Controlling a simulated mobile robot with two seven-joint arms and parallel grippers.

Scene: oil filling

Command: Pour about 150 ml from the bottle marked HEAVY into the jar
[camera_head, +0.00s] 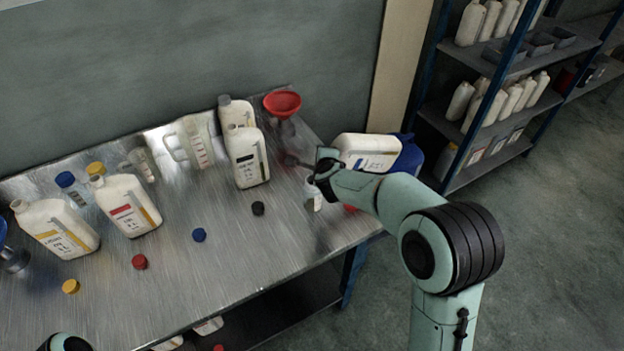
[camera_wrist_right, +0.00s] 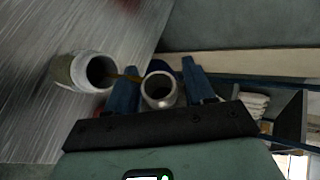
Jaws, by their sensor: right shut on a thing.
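My right gripper (camera_head: 325,167) is shut on a white bottle with a dark blue label (camera_head: 365,146) at the table's right end. The bottle lies tipped nearly on its side, mouth to the left; its print is too small to read. In the right wrist view its open neck (camera_wrist_right: 160,91) shows between the blue fingers (camera_wrist_right: 160,88). A thin brown stream runs from it into the open jar (camera_wrist_right: 84,71). The jar (camera_head: 314,194) stands on the table below the gripper, partly hidden by it. The oil level in it is hidden. My left gripper is out of view.
A red funnel (camera_head: 283,103), a black-label bottle (camera_head: 249,157) and a clear measuring jug (camera_head: 197,150) stand at the back. Red-label (camera_head: 127,206) and yellow-label (camera_head: 55,228) bottles stand left. Loose caps lie in front. A shelf rack (camera_head: 500,90) stands right.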

